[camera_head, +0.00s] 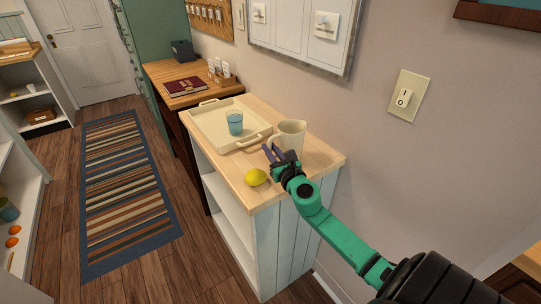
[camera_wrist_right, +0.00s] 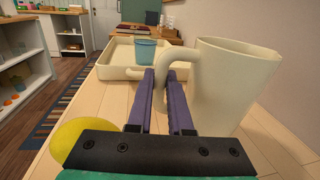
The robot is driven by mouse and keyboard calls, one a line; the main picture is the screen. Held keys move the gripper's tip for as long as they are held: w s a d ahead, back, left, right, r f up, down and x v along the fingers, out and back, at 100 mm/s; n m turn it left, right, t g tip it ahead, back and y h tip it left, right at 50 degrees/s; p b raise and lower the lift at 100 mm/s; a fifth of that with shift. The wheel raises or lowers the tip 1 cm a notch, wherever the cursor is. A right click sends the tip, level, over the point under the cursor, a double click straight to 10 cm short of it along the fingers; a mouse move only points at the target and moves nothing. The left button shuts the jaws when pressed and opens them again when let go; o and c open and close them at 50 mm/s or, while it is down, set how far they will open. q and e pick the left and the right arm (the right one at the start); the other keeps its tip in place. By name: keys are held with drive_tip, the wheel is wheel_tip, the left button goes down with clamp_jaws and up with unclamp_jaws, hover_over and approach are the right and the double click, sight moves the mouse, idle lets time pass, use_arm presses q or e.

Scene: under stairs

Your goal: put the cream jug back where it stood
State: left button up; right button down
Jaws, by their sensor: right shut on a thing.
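The cream jug (camera_head: 291,134) is at the right side of the small cabinet's wooden top (camera_head: 322,158), near the wall. It looks upright. In the right wrist view the jug (camera_wrist_right: 230,85) fills the right side, with its handle toward the left. My right gripper (camera_head: 272,153) reaches in from the lower right and is shut on the jug's handle; its purple fingers (camera_wrist_right: 163,85) meet at the handle in the wrist view. Whether the jug's base touches the wood is hard to tell. My left gripper is not in view.
A yellow lemon (camera_head: 255,177) lies at the front edge, left of my right gripper. A cream tray (camera_head: 208,122) holding a blue cup (camera_head: 235,123) is behind and left of the jug. Bare wood shows right of the jug, beside the wall with a switch (camera_head: 404,97).

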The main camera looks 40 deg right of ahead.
drive_tip(key=shift+r, duration=0.1)
drive_tip(key=c, duration=1.2)
unclamp_jaws()
drive_tip(key=o, duration=0.4)
drive_tip(key=shift+c, duration=0.2)
drive_tip(key=shift+s, duration=0.1)
drive_tip(key=s+a+b, duration=0.2)
drive_tip(key=s, duration=0.9)
drive_tip(key=shift+s+a, duration=0.15)
drive_tip(key=shift+s, duration=0.2)
